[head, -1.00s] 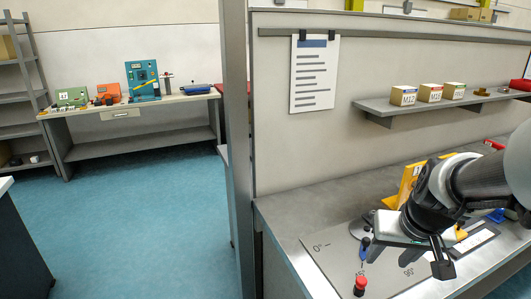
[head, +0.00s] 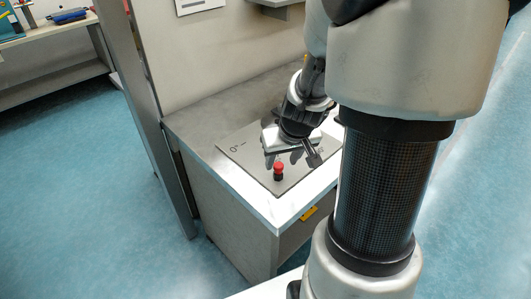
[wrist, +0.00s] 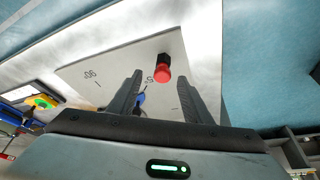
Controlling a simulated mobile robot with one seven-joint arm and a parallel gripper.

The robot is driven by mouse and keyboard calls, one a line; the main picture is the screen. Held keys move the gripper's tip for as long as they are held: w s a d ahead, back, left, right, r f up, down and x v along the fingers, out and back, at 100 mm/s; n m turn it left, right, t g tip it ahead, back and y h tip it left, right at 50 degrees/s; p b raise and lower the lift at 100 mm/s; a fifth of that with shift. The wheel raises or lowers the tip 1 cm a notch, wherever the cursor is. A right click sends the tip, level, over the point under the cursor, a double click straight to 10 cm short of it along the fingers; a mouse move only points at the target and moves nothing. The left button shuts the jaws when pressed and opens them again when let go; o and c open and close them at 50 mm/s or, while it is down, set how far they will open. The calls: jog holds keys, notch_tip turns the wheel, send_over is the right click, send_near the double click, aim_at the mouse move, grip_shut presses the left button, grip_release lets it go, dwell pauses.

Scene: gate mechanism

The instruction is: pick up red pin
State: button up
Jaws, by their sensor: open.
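The red pin (head: 279,167) has a red cap on a dark lower part and stands near the front corner of the grey plate (head: 240,160). It also shows in the wrist view (wrist: 163,72), just past my fingertips and roughly in line with the gap between them. My gripper (head: 292,158) is over the plate, just behind the pin in the head view. Part of a blue piece (wrist: 140,99) shows between the fingers, partly hidden.
The plate lies on a grey workbench (head: 188,120) with a pale front edge. A yellow tag (head: 309,213) is on the bench front. A partition post (head: 150,120) stands to the left. My own arm hides the right side of the bench. Open blue floor lies left.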

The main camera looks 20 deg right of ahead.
aim_at(279, 165)
jog(key=x, duration=0.4)
jog(key=shift+a+f+b, duration=0.15)
jog(key=shift+a+b, duration=0.05)
jog(key=shift+b, duration=0.2)
grip_shut()
